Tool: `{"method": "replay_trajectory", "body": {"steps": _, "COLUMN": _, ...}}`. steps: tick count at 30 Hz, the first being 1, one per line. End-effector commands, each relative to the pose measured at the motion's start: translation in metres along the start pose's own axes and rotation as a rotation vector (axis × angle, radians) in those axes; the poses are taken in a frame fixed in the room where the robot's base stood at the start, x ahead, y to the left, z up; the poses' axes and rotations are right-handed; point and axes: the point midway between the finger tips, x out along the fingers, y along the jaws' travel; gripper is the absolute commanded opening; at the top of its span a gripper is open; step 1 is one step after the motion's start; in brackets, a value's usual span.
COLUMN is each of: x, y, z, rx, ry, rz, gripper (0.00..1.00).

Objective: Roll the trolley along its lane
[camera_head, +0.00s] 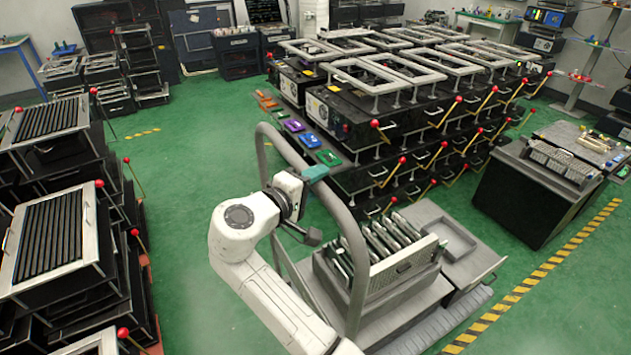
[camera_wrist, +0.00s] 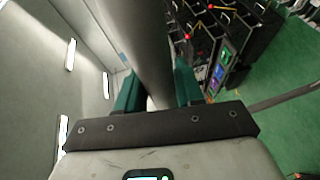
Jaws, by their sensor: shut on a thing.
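The grey trolley (camera_head: 407,322) stands on the green floor at the lower middle of the head view. Its thick tubular push handle (camera_head: 357,262) arches up on the near left side. My gripper (camera_head: 315,173) is at the upper part of the handle, its teal fingers shut on the tube. In the wrist view the handle tube (camera_wrist: 142,40) runs between the two teal fingers of my gripper (camera_wrist: 158,85). The trolley carries a rack of upright boards (camera_head: 385,245) and a shallow grey tray (camera_head: 442,238). The trolley's wheels cannot be made out.
Stacked black machines with red-knobbed levers (camera_head: 400,110) stand close behind the trolley. More stacks (camera_head: 65,235) line the left. A dark bench (camera_head: 535,190) stands right, beside a yellow-black floor stripe (camera_head: 530,280). Green floor (camera_head: 180,190) is clear left of the trolley.

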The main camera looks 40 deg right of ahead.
Motion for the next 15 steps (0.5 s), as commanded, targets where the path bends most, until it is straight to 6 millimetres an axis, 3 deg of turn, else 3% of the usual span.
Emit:
{"method": "replay_trajectory", "body": {"steps": 4, "x": 0.0004, "y": -0.0023, "z": 0.0005, "rx": -0.003, "ry": -0.002, "rz": -0.004, "gripper": 0.0}}
{"method": "replay_trajectory", "body": {"steps": 5, "x": 0.0004, "y": -0.0023, "z": 0.0005, "rx": -0.003, "ry": -0.002, "rz": -0.004, "gripper": 0.39}}
{"method": "replay_trajectory", "body": {"steps": 6, "x": 0.0004, "y": -0.0021, "z": 0.0005, "rx": -0.002, "ry": -0.002, "rz": -0.003, "gripper": 0.43}}
{"method": "replay_trajectory", "body": {"steps": 10, "x": 0.0004, "y": -0.0014, "z": 0.0004, "rx": -0.001, "ry": -0.002, "rz": -0.002, "gripper": 0.56}}
{"method": "replay_trajectory", "body": {"steps": 15, "x": 0.0004, "y": -0.0007, "z": 0.0004, "rx": 0.0, "ry": -0.002, "rz": -0.001, "gripper": 0.57}}
